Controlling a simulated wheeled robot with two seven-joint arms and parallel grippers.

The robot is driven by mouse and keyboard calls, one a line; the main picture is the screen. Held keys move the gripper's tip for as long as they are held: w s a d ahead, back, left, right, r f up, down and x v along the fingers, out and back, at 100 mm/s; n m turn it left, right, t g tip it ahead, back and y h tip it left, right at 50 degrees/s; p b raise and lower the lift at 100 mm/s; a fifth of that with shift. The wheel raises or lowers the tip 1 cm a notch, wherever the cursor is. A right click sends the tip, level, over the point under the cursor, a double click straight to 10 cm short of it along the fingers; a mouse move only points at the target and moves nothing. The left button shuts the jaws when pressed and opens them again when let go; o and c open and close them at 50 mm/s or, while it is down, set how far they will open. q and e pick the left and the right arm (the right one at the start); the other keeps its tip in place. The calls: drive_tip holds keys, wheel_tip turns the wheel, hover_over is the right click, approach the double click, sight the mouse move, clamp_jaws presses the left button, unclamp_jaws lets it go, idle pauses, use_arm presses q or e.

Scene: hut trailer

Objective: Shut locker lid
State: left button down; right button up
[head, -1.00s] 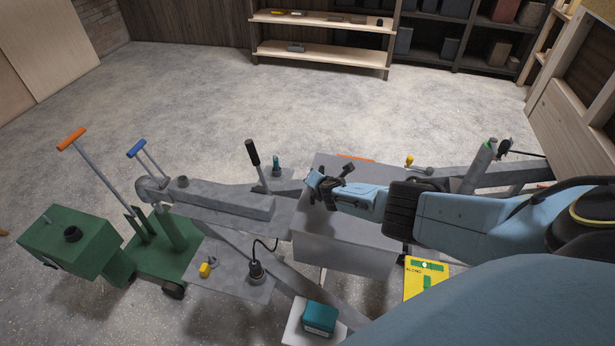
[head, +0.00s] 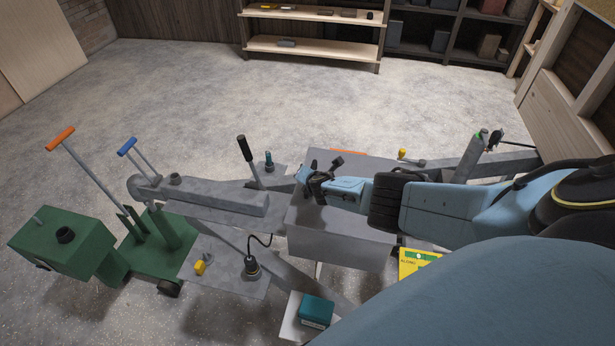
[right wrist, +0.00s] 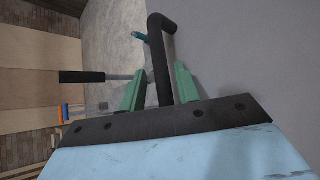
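The grey locker (head: 340,245) sits on the trailer's drawbar, in the middle of the head view. Its flat grey lid (head: 375,168) looks level with the box, with no gap visible; my arm hides part of it. A black bar handle (right wrist: 161,65) stands against the grey lid surface in the right wrist view. My right gripper (head: 318,180) is over the lid's left part. Its green fingers (right wrist: 158,88) are apart on either side of the handle, and I see no clear grip on it. My left gripper is out of view.
A hand brake lever (head: 246,150) rises left of the locker. A green wheeled unit (head: 65,245) stands at far left. A teal box (head: 316,311) and a yellow label card (head: 415,262) are in front. Shelves (head: 310,48) stand behind; the floor between is clear.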

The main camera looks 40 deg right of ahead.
drive_tip(key=shift+s+d+f, duration=0.1)
drive_tip(key=shift+s+d, duration=0.15)
drive_tip(key=shift+d, duration=0.1)
drive_tip(key=shift+s+p, duration=0.15)
drive_tip(key=shift+p, duration=0.15)
drive_tip(key=p+v, duration=0.5)
drive_tip(key=shift+a+r, duration=0.15)
drive_tip(key=shift+r, duration=0.1)
drive_tip(key=shift+v, duration=3.85)
drive_tip(key=shift+a, duration=0.25)
